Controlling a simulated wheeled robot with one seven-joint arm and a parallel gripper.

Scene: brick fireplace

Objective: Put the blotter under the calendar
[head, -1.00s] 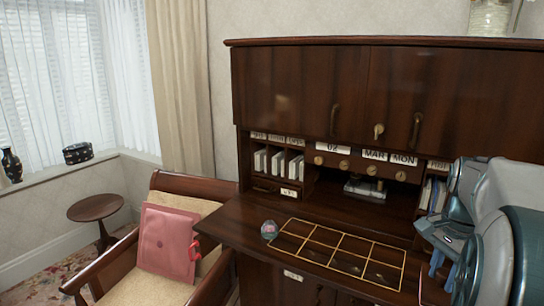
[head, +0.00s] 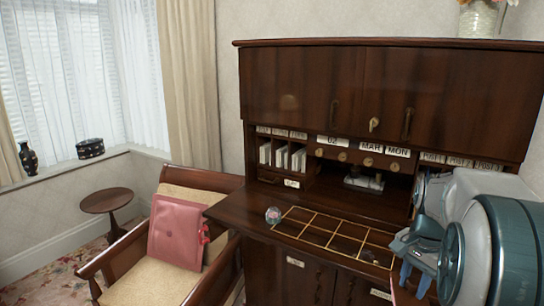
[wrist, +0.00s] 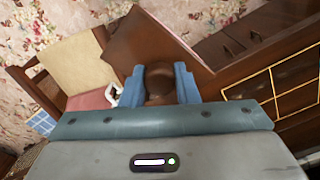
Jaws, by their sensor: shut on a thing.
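The calendar (head: 370,147) is a row of white cards reading 02, MAR and MON, set across the desk's middle above a row of round knobs. My gripper (head: 412,262) is at the right of the desk front, low and partly hidden by my own arm. In the wrist view, its blue fingers (wrist: 158,88) are shut on a dark brown, rounded wooden piece, seemingly the blotter (wrist: 158,76). A larger brown surface shows beyond it. The blotter's full shape is hidden. Under the calendar is an open recess (head: 345,173) with a small dark-and-light object (head: 364,184) in it.
A gold-lined grid (head: 330,233) covers the desk's writing surface (head: 245,212), with a glass ball (head: 273,215) at its left. Pigeonholes with white cards (head: 281,157) stand left of the recess. A chair with a pink cushion (head: 178,232) stands at the left.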

